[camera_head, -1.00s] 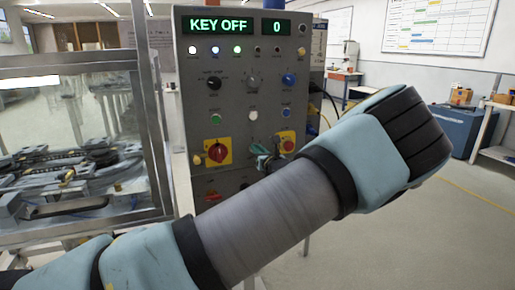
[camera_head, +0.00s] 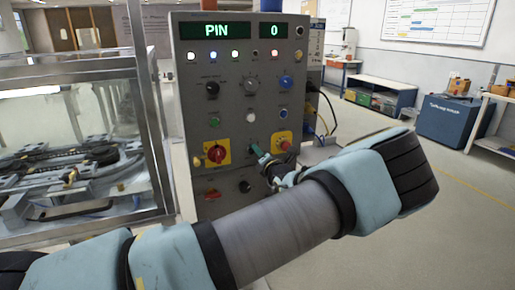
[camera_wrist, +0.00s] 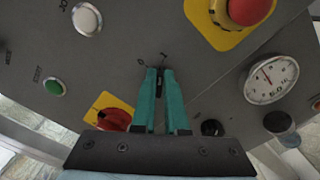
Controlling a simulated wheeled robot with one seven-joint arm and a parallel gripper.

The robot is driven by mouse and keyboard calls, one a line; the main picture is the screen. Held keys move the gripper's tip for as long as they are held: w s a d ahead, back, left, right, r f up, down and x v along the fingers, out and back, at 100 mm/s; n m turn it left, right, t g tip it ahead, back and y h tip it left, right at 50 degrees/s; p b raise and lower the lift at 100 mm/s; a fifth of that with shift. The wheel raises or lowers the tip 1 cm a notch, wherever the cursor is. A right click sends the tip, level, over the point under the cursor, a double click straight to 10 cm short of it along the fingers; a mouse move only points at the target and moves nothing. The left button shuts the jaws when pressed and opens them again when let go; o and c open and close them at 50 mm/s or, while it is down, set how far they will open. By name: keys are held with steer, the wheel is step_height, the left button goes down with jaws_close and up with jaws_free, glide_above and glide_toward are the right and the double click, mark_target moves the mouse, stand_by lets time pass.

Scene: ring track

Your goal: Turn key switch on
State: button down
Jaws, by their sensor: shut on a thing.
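The grey control panel (camera_head: 194,120) stands ahead in the head view, its left display (camera_head: 225,30) reading PIN and its right display (camera_head: 275,30) reading 0. My gripper (camera_wrist: 160,73) has its two teal fingers almost together at the panel, shut on the key switch (camera_wrist: 160,68). The fingers hide most of the key, and its exact angle cannot be told. Marks beside the fingertips look like 0 and I. In the head view my gripper (camera_head: 256,151) meets the panel between two yellow-backed controls, with my forearm crossing the lower front.
A red emergency stop (camera_wrist: 248,8) is close to the fingers, and a red rotary switch (camera_wrist: 115,120) lies at lower left. A round gauge (camera_wrist: 271,79) is to the right. A glazed metal enclosure (camera_head: 80,82) stands left of the panel. Open floor lies to the right.

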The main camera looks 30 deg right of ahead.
steer(key=shift+d+m, duration=0.1)
steer(key=shift+m, duration=0.5)
steer(key=c, duration=0.9)
jaws_free()
steer(key=shift+c, duration=0.2)
steer(key=s+a+b, duration=0.1)
steer(key=s+b, duration=0.2)
steer(key=s, duration=0.7)
steer(key=shift+s+a, duration=0.2)
steer(key=shift+s, duration=0.2)
